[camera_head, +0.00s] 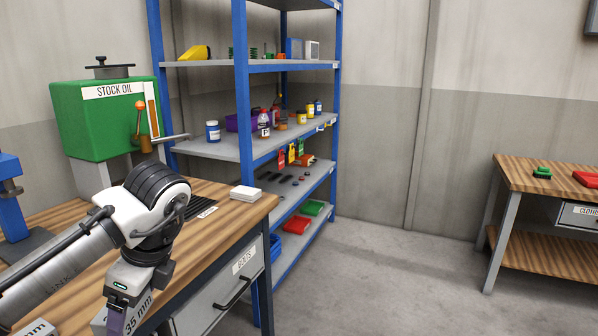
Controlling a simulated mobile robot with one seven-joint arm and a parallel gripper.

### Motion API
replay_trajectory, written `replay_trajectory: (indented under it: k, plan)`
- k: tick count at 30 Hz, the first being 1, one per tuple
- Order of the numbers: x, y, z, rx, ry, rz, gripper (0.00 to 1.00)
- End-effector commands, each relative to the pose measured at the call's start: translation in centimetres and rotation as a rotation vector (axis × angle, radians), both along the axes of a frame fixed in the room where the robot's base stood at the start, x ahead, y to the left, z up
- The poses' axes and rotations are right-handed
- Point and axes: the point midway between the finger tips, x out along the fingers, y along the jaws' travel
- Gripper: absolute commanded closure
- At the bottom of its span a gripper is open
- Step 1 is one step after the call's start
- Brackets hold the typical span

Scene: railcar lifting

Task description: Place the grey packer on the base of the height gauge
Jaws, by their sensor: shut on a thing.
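My gripper (117,318) is at the bottom left, over the wooden bench. It is shut on a grey block marked "35 mm" (138,311), which I take to be the grey packer. The picture's lower edge cuts off the block and the fingertips, so I cannot tell if the block touches anything below. A blue upright device (10,200) on a dark flat base (28,243) stands at the left edge, partly cut off. I cannot tell whether it is the height gauge. Another pale block with a printed label (38,329) shows at the bottom left corner.
The wooden bench (225,205) bears a white box (245,193) and a dark slotted piece (202,207). A green stock oil tank (105,120) stands behind it. A blue shelf rack (242,90) holds bottles and small parts. Another table (550,175) stands right, across open floor (390,270).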

Motion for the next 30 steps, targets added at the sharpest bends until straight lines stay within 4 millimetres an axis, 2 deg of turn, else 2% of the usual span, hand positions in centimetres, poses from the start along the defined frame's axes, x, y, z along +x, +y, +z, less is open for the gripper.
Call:
replay_trajectory:
  k: [1, 8, 18, 30]
  plan:
    - [0.3, -1.2, -2.0, -0.001, 0.006, 0.041, 0.47]
    - [1.6, -5.7, -11.0, -0.006, 0.007, 0.304, 0.47]
    - [3.6, -13.3, -25.9, -0.006, 0.012, 0.747, 0.47]
    - [5.7, -21.1, -41.4, -0.001, 0.010, 1.211, 0.47]
